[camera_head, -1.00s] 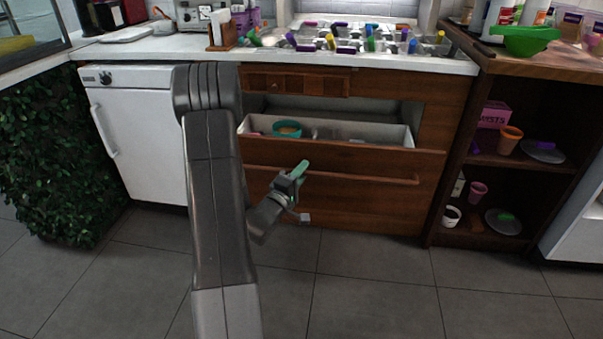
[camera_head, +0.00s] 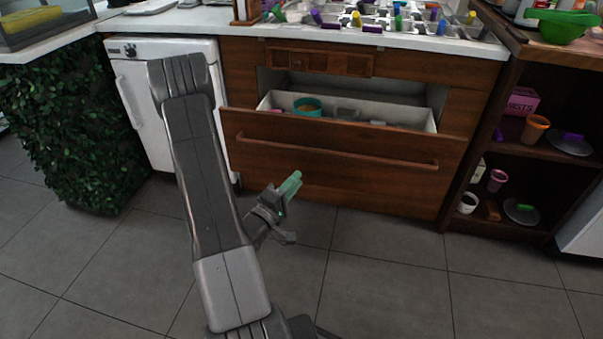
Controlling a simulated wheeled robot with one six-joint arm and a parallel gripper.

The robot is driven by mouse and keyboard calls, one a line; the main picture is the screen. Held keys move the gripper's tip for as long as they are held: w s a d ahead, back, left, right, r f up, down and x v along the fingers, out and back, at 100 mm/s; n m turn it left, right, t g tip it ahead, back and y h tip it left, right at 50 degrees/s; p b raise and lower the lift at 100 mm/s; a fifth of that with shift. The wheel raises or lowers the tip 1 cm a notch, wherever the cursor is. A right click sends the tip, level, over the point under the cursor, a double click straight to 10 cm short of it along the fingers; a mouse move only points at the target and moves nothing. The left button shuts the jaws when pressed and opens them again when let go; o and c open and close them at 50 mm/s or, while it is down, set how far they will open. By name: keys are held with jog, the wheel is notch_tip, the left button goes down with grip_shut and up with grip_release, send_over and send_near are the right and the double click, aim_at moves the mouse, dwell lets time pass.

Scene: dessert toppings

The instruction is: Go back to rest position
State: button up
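My arm reaches up on the left side of the view and bends back down to my gripper (camera_head: 291,209). The gripper hangs in front of the open wooden drawer (camera_head: 345,151), above the tiled floor. Its two fingers look spread apart, one with a pale green face pointing up and right, the other grey and lower. I see nothing clearly held between them, though they are small in the view. The drawer is pulled out and holds a teal bowl (camera_head: 307,106) and other small items that I cannot make out.
A worktop with several colourful-handled toppings containers (camera_head: 385,22) is above the drawer. A white appliance (camera_head: 150,125) and a leafy green panel (camera_head: 60,140) are at left. Dark shelves (camera_head: 535,150) with cups and lids stand at right. The floor in front is clear.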

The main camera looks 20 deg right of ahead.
aim_at(321, 151)
jog(key=shift+s+a, duration=0.15)
jog(key=shift+a, duration=0.05)
jog(key=b+x, duration=0.2)
jog(key=x, duration=1.2)
jog(key=shift+d, duration=0.1)
